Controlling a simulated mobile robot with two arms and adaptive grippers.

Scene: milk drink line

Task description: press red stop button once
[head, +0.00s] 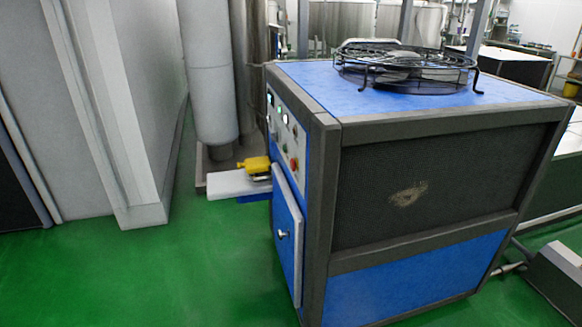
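A red button (294,164) sits low on the grey control panel (283,131) on the left face of a blue and dark grey machine (430,165). The panel is seen at a steep angle. Several small knobs and lit displays, some green, are above and beside the red button. I cannot read any labels. Neither of my grippers shows in the head view.
A blue cabinet door (287,235) with a knob is below the panel and stands slightly out. A black fan guard (405,65) is on top of the machine. A yellow device (254,167) is behind. Green floor (170,275) is clear at left, beside a grey wall (130,90).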

